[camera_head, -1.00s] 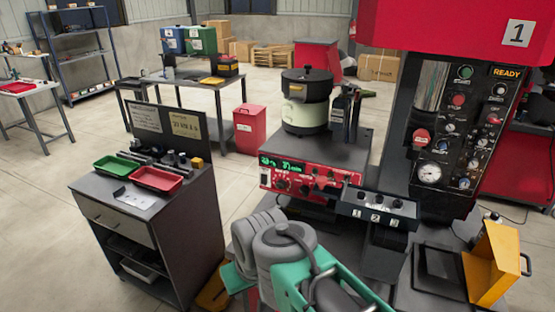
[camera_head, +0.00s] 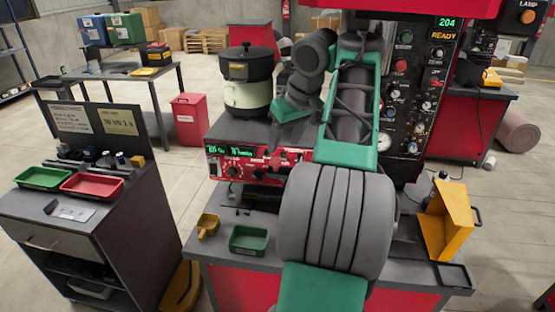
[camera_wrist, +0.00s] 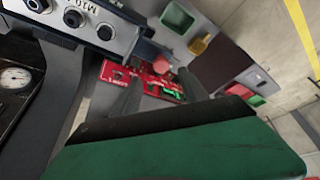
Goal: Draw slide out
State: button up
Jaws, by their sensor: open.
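My gripper (camera_wrist: 160,92) shows in the wrist view as two dark fingers, apart with nothing between them, pointing toward a red control box (camera_wrist: 145,80) with green digits. The same red control box (camera_head: 232,165) stands under the bowl feeder (camera_head: 248,85) in the head view, with knobs and a display. In the head view my arm bends over the right of the box and its end comes down near the box's top; the fingers cannot be made out there. I cannot tell which part is the slide; my arm hides the area right of the box.
A green bin (camera_head: 249,240) and a yellow scoop (camera_head: 207,226) lie on the bench front. A yellow angled bracket (camera_head: 444,220) stands at right. The machine's gauge panel (camera_head: 405,95) rises behind my arm. A cabinet (camera_head: 120,215) with red and green trays stands left.

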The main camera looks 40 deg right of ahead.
aim_at(276, 160)
jog(key=b+x, duration=0.4)
jog(key=x, duration=0.3)
jog(key=shift+w+a, duration=0.15)
grip_shut()
dwell(1.1)
